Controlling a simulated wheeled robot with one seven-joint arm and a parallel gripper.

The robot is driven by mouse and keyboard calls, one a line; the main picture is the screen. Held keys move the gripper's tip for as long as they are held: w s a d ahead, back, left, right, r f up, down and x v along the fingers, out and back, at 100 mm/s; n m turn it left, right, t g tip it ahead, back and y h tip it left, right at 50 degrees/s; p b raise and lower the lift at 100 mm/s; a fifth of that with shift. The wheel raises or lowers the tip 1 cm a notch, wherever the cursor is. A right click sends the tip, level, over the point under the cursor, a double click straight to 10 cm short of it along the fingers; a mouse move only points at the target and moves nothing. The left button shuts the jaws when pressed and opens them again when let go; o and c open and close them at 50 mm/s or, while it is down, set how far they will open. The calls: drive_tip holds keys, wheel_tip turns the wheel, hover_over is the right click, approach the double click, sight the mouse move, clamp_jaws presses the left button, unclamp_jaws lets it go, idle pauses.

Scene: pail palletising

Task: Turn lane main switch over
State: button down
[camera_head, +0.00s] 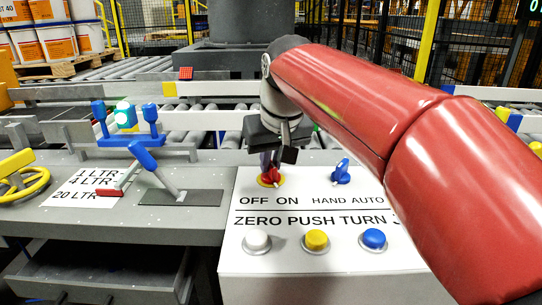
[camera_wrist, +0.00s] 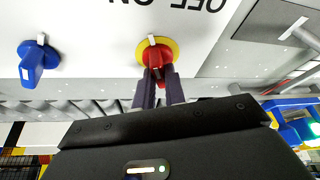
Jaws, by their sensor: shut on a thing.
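The main switch is a red knob (camera_head: 272,180) on a yellow round plate, above the words OFF and ON on a white panel (camera_head: 232,270). In the wrist view the red knob (camera_wrist: 158,55) has a white mark pointing up in the picture, towards the lettering. The mark lies between the two words; which one it is set to I cannot tell. My gripper (camera_head: 269,166) reaches down from above with its two dark fingers shut on the knob. The fingers also show in the wrist view (camera_wrist: 159,78) and hide part of the knob's lower side.
A blue HAND AUTO knob (camera_head: 341,173) stands just right of the switch. White (camera_head: 257,241), yellow (camera_head: 316,240) and blue (camera_head: 373,238) push buttons line the panel's front. A blue-handled lever (camera_head: 143,156) and a yellow handwheel (camera_head: 22,175) are to the left. Roller conveyors run behind.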

drive_tip(key=shift+n+y+p, duration=0.4)
drive_tip(key=shift+n+y, duration=0.1)
drive_tip(key=shift+n, duration=1)
drive_tip(key=c, duration=1.5)
unclamp_jaws()
drive_tip(key=shift+o, duration=0.2)
drive_tip(key=p+v, duration=0.1)
drive_tip(key=v, duration=0.6)
drive_tip(key=shift+d+r, duration=0.2)
drive_tip(key=shift+r, duration=0.2)
